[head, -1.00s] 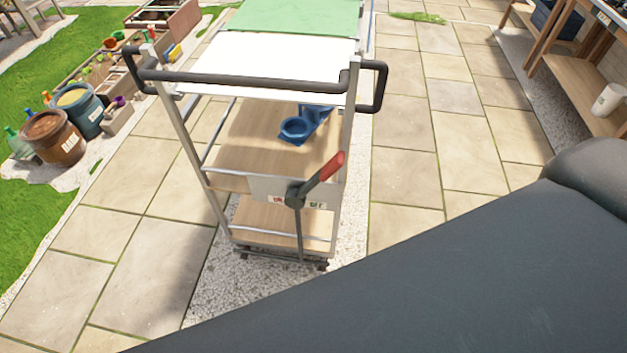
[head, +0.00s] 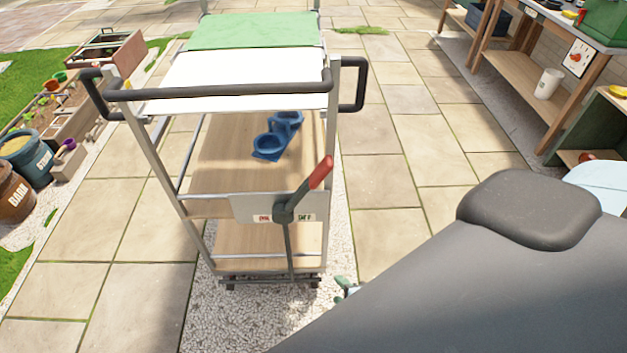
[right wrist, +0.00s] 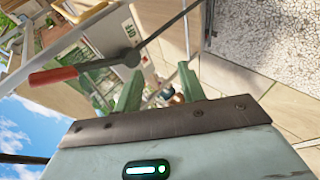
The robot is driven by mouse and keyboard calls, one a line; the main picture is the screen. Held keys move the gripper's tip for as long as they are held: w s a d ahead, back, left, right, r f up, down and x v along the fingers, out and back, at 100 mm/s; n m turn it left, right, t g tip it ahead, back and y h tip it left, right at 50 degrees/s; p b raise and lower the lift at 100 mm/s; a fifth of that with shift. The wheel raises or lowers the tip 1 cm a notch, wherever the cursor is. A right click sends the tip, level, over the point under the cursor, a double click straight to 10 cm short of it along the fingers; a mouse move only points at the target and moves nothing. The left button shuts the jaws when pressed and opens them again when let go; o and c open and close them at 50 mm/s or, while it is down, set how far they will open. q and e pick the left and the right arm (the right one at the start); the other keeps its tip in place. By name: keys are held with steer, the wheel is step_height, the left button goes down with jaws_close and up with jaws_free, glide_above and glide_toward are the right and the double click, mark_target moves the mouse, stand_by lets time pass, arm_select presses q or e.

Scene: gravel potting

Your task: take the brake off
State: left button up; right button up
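The cart's brake lever has a red grip (head: 321,172) on a dark hub (head: 285,212) and leans up to the right. Behind the hub is a plate (head: 252,208) with a red label on the left and a green one on the right. The lever's red grip (right wrist: 53,76) also crosses the left of the right wrist view, near a green OFF label (right wrist: 129,30). My right gripper (head: 346,289) shows only as a small green piece beside the cart's lower right, mostly hidden by my arm. In the wrist view its fingers (right wrist: 159,88) are apart and empty, away from the lever.
The cart (head: 240,66) has a dark push handle (head: 220,91) above the lever. A blue holder (head: 272,146) lies on its middle shelf. Paving right of the cart is open. A workbench (head: 520,65) stands at the right, pots (head: 30,160) at the left.

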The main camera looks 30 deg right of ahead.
steer(key=w+d+r+n+t+h+b, duration=0.2)
steer(key=w+r+n, duration=0.15)
steer(key=w, duration=0.25)
steer(key=w+d+r+n+t+h+b, duration=0.1)
steer(key=w+d+r+n+h, duration=0.1)
steer(key=w+n+h, duration=0.3)
steer(key=n+t+h+b, duration=0.1)
steer(key=n+t, duration=0.1)
glide_toward(321, 180)
steer(key=x, duration=1)
steer(key=shift+w+d, duration=0.15)
steer(key=shift+w, duration=0.15)
arm_select(q)
steer(key=shift+g, duration=0.4)
steer(key=f, duration=0.1)
steer(key=s+f, duration=0.1)
steer(key=f, duration=0.3)
steer(key=shift+s+d, duration=0.1)
steer(key=shift+s, duration=0.3)
steer(key=shift+w+r, duration=0.15)
arm_select(e)
jaws_close()
